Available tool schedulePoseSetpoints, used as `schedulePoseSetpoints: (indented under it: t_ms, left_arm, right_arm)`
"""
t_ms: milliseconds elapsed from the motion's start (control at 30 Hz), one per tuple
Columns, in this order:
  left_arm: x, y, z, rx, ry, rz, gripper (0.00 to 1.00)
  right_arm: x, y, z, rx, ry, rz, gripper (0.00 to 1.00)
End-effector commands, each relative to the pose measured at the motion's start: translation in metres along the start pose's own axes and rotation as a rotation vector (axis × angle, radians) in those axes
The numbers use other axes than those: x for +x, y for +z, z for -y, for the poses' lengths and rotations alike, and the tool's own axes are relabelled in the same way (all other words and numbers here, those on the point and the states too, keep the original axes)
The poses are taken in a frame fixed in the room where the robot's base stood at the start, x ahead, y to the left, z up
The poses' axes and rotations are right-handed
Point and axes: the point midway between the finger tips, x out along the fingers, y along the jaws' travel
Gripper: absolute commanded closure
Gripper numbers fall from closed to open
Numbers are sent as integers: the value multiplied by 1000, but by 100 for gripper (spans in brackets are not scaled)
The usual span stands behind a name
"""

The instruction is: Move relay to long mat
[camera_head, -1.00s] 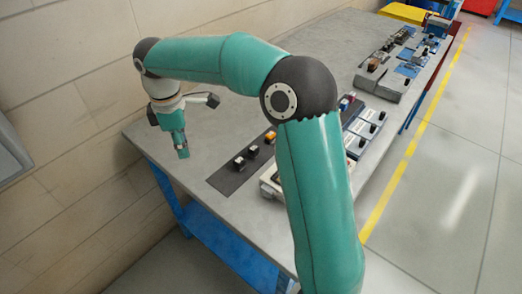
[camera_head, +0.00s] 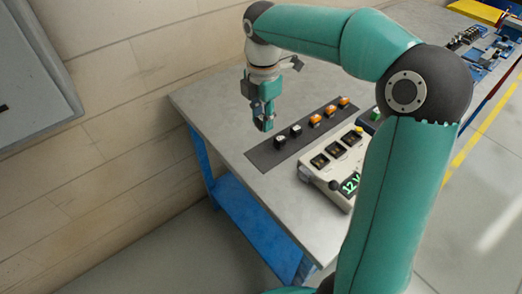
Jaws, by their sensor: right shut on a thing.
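My right gripper (camera_head: 264,121) is shut on a small dark block, the relay (camera_head: 267,126), which is mostly hidden between the fingers. It hangs by the near left end of the long mat (camera_head: 259,157), a dark strip on the grey bench. I cannot tell the relay's exact height above the surface. My left gripper is out of view.
A pale tester box (camera_head: 325,165) with a green "12V" display stands right of the mat, partly behind my right arm. Bare bench (camera_head: 215,105) lies left of the mat. Blue legs (camera_head: 199,155) hold the bench. A wall cabinet (camera_head: 30,80) is at upper left.

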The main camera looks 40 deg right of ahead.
Motion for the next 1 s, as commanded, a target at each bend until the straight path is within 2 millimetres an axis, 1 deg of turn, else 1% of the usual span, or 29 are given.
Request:
schedulePoseSetpoints:
  t_ms: [33, 100, 233, 300, 467, 700, 800, 1000]
  left_arm:
    - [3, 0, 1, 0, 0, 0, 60]
    - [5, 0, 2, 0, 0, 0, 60]
    - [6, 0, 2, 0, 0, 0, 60]
    - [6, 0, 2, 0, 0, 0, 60]
    - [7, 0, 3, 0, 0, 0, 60]
    - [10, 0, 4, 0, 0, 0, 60]
    - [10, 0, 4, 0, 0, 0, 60]
    - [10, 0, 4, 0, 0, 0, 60]
  right_arm:
    - [16, 0, 1, 0, -5, 0, 99]
    - [32, 0, 1, 0, -5, -1, 99]
    - [55, 0, 0, 1, -2, -1, 99]
    - [62, 0, 0, 1, -2, 0, 99]
    - [71, 0, 0, 1, -1, 1, 99]
    - [103, 0, 0, 0, -1, 0, 99]
    - [108, 0, 0, 0, 1, 0, 99]
    - [108, -1, -1, -1, 2, 0, 99]
